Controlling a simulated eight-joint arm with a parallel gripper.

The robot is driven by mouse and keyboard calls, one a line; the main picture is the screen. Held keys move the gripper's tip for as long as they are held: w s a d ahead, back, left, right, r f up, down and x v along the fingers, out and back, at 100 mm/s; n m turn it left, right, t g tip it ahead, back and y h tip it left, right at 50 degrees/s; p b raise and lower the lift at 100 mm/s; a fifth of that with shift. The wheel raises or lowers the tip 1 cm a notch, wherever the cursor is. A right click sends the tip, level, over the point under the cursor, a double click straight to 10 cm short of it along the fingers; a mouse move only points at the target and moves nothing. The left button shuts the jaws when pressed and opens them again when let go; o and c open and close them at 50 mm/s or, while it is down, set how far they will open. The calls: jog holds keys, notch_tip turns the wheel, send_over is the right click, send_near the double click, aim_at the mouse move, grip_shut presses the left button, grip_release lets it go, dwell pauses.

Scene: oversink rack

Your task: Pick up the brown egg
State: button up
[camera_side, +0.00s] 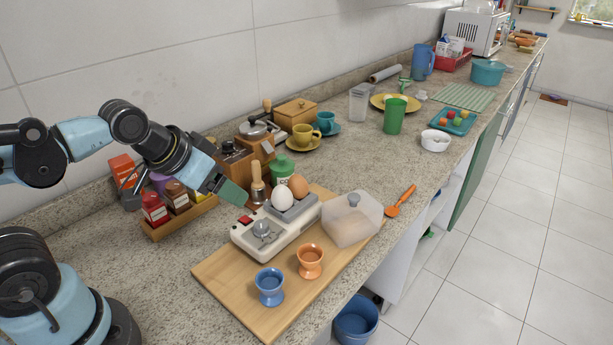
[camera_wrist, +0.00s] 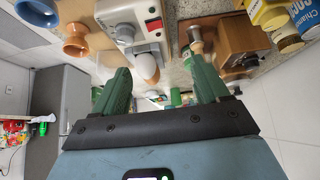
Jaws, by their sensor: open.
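The brown egg (camera_side: 298,187) sits upright in the grey holder (camera_side: 297,209) at the far end of a white egg cooker (camera_side: 257,238), right beside a white egg (camera_side: 283,199). In the wrist view the white egg (camera_wrist: 147,64) shows between the fingers, and a brownish edge (camera_wrist: 149,82) just past it appears to be the brown egg, mostly hidden. My gripper (camera_side: 236,193) is open and empty, with green fingers. It is to the left of the eggs in the side view, apart from them, near a wooden-handled bell (camera_side: 258,193).
The cooker stands on a wooden board (camera_side: 225,276) with an orange egg cup (camera_side: 311,262) and a blue one (camera_side: 270,287). A clear lid (camera_side: 352,219) lies right of the eggs. A green-lidded jar (camera_side: 283,168) stands close behind. A spice rack (camera_side: 180,218) is at left.

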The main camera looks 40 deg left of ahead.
notch_tip(320, 180, up, 5)
jog(key=m+g, duration=0.5)
jog(key=g, duration=0.1)
send_over(296, 176)
jog(key=s+a, duration=0.1)
jog(key=shift+h, duration=0.3)
jog(key=f, duration=0.5)
jog(key=shift+w+f, duration=0.2)
jog(key=shift+n, duration=0.3)
jog(key=shift+w+d+f, duration=0.15)
jog(key=shift+f, duration=0.7)
jog(key=shift+w+d+f, duration=0.1)
jog(key=shift+d+f, duration=0.1)
jog(key=shift+f, duration=0.65)
jog(key=shift+w+d+f, duration=0.15)
jog(key=shift+f, duration=0.7)
jog(key=c, duration=1.2)
jog(key=shift+o, duration=0.2)
